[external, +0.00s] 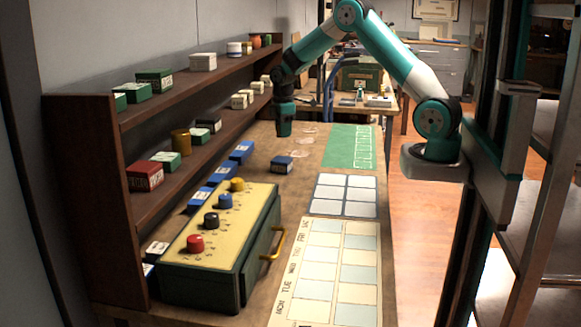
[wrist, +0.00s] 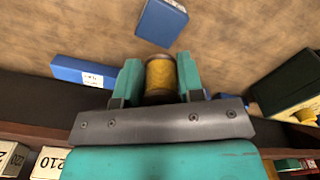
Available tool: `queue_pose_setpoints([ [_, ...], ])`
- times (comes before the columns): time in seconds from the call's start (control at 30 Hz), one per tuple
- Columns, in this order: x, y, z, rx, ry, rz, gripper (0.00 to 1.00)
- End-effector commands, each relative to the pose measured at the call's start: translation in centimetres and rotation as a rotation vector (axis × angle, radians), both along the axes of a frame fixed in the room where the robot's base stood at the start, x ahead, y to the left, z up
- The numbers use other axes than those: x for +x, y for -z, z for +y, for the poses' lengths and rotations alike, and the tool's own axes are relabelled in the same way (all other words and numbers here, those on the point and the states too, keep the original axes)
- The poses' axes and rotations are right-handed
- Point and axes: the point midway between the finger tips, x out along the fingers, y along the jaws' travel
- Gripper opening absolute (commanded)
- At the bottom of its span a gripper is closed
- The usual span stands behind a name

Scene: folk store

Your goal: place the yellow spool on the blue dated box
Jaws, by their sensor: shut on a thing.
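My gripper (wrist: 160,82) is shut on the yellow spool (wrist: 160,73), which sits upright between the teal fingers in the wrist view. In the external view my gripper (external: 284,130) points down above the worktable's far left part, and the spool cannot be made out there. A blue box (external: 282,164) stands alone on the table in the external view. A blue box (wrist: 161,20) is just past the spool in the wrist view. Another blue box (wrist: 82,72) with a white printed label lies to the left there. The dates are too small to read.
More blue boxes (external: 241,152) line the shelf's foot. A green console (external: 218,240) with coloured knobs stands in front. A calendar sheet (external: 330,270) and a grid sheet (external: 344,195) lie flat at right.

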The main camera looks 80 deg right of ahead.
Motion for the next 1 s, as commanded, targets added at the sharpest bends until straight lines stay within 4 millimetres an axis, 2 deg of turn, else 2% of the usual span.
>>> queue_pose_setpoints([
  [0.1, -0.1, 2.1, 0.1, 0.001, -0.001, 0.002, 0.13],
  [0.27, 0.0, 3.6, 0.0, 0.0, -0.001, 0.001, 0.13],
  [0.53, 0.0, 7.3, 0.0, 0.0, -0.001, 0.0, 0.13],
  [0.97, 0.0, 8.1, 0.0, -0.001, -0.001, 0.0, 0.13],
  [1.0, 0.0, 8.0, 0.0, 0.0, -0.001, -0.001, 0.44],
])
